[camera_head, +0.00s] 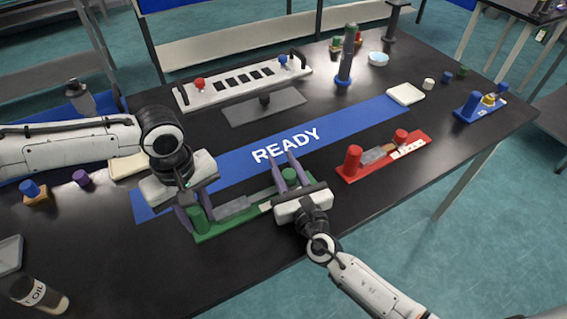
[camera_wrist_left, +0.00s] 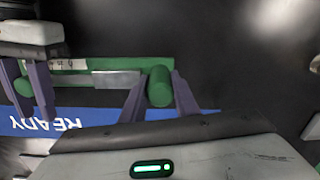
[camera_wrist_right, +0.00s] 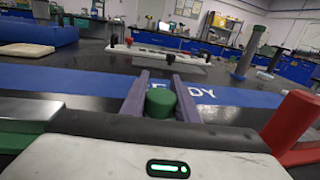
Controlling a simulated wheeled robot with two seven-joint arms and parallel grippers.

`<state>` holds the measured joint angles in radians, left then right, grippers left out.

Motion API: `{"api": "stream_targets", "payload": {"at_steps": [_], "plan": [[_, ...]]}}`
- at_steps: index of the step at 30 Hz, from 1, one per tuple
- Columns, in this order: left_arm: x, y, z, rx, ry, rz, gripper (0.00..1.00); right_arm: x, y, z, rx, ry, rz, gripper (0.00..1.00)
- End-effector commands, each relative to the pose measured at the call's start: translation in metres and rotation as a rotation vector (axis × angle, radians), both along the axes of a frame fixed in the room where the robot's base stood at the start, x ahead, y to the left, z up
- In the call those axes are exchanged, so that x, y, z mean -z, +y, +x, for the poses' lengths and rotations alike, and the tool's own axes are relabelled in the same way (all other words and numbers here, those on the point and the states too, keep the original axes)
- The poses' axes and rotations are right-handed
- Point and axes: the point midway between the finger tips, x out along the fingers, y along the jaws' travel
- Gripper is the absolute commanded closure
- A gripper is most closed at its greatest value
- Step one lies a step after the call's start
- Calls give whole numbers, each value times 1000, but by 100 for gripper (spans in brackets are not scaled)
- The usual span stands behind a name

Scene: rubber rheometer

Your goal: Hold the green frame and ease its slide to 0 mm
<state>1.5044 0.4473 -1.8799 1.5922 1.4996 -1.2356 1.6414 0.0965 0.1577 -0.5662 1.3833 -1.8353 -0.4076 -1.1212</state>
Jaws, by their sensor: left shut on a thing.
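The green frame (camera_head: 215,232) lies along the near side of the table, with a green upright post (camera_head: 200,219) at its left end and a grey slide plate (camera_head: 231,207) along it. My left gripper (camera_head: 190,216) is shut on that post; the left wrist view shows the post (camera_wrist_left: 160,86) between the fingers. The slide's green knob (camera_head: 289,176) is at the right part of the frame. My right gripper (camera_head: 285,168) is open, its fingers on either side of the knob (camera_wrist_right: 160,101). A pale scale strip (camera_wrist_left: 70,64) is partly hidden; its reading is too small to tell.
A red frame (camera_head: 372,166) stands to the right of my right gripper. The blue READY strip (camera_head: 235,160) runs behind the green frame. A white panel with knobs (camera_head: 240,84) and a blue-based post (camera_head: 345,60) stand at the back. An oil bottle (camera_head: 40,293) is near left.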

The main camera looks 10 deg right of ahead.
Motion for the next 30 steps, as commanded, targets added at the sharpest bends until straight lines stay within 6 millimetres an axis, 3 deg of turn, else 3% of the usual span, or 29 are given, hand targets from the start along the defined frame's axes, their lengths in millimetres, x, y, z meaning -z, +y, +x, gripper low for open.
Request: {"api": "stream_targets", "payload": {"at_steps": [1,3,10,18,26,27,30], "plan": [[0,0,0,0,0,0,100,0,0,0,0,0,0,89],[0,0,0,0,0,0,100,0,0,0,1,0,-1,100],[0,0,0,-1,0,0,100,0,6,-2,0,0,0,100],[0,-1,0,-1,-1,-2,100,0,48,-16,-3,0,0,100],[-1,-2,1,0,-2,-4,100,0,52,-17,-7,0,-2,100],[-1,-2,1,0,-2,-4,100,0,52,-17,-8,0,-2,71],[-1,-2,1,1,-2,-4,100,0,52,-17,-7,-1,-1,54]]}}
